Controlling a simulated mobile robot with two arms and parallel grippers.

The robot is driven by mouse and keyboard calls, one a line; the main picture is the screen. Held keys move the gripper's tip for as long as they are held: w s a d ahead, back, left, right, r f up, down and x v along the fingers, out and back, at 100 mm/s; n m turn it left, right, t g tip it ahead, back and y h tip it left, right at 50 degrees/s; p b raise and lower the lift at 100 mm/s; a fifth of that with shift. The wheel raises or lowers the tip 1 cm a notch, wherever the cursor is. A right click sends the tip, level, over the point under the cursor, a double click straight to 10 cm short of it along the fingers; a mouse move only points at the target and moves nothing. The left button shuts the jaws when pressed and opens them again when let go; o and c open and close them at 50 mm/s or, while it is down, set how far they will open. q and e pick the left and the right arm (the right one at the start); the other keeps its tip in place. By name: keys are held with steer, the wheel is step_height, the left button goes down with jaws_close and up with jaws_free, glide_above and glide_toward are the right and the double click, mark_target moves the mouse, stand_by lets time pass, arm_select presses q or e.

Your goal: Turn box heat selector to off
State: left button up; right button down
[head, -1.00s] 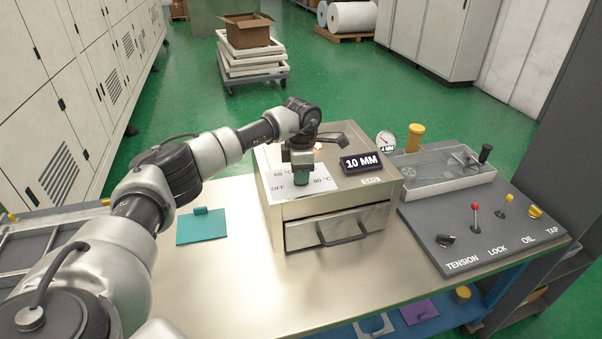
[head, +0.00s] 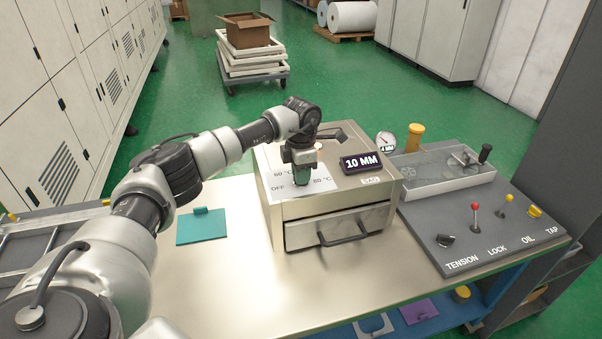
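The heat box (head: 290,207) is a metal box with a front drawer, standing on the bench. On its top is a white selector plate (head: 318,193) marked OFF at the lower left, 60 °C at the upper left and 80 °C at the right. My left gripper (head: 303,180) points down over this plate, at its middle. The selector knob is hidden behind the gripper, so its setting does not show. I cannot tell whether the fingers are open or shut on it. My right gripper is not in view.
A black 10 MM display (head: 361,163) sits on the box top, right of my gripper. A grey control panel (head: 430,225) with a knob and levers is at the right. A teal plate (head: 201,229) lies on the bench at the left. The front bench is clear.

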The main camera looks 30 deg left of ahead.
arm_select(q)
steer(key=shift+o, duration=1.4)
step_height(320, 180, up, 11)
steer(key=b, duration=0.2)
steer(key=shift+f, duration=0.15)
